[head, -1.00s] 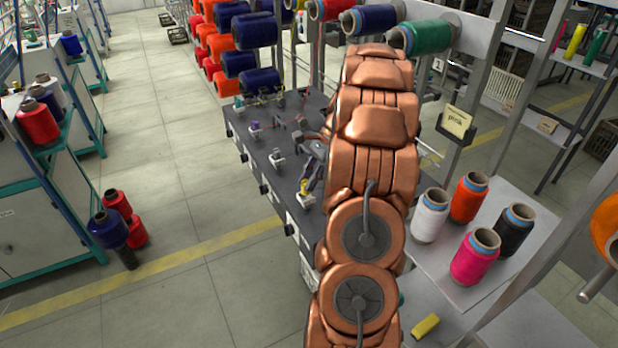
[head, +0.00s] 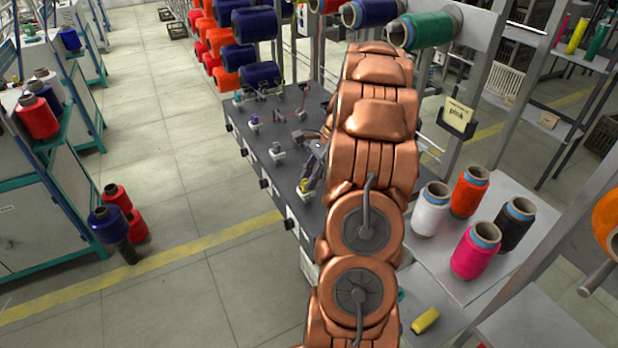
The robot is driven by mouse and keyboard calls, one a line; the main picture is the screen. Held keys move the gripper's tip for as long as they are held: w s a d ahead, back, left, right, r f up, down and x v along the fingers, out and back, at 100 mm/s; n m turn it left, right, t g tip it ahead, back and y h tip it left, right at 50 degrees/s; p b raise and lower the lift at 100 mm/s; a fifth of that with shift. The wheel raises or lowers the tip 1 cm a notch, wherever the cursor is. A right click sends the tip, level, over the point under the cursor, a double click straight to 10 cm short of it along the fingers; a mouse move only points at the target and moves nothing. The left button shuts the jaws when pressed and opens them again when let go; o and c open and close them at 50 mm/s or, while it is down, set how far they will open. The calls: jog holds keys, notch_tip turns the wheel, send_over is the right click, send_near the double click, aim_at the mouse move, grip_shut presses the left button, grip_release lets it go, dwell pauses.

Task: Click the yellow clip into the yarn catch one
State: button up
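A small yellow piece (head: 305,186), probably the yellow clip, is at a white block-like fitting (head: 303,195) near the front edge of the dark machine top (head: 262,155). I cannot tell whether it is seated in the fitting or just touching it. My gripper (head: 310,180) points down at the yellow piece, right beside or around it. The fingers are tiny and dark here, so their opening is unclear. My copper arm hides the right part of the machine top. Similar fittings stand farther back along the top, one with a purple part (head: 254,119).
Blue and orange bobbins (head: 256,75) hang behind the machine top. White, orange, pink and black cones stand on a shelf (head: 450,275) right of my arm. A yellow card (head: 457,115) hangs at right.

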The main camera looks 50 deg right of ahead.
jog(key=o, duration=0.5)
jog(key=v, duration=1.2)
dwell(0.3)
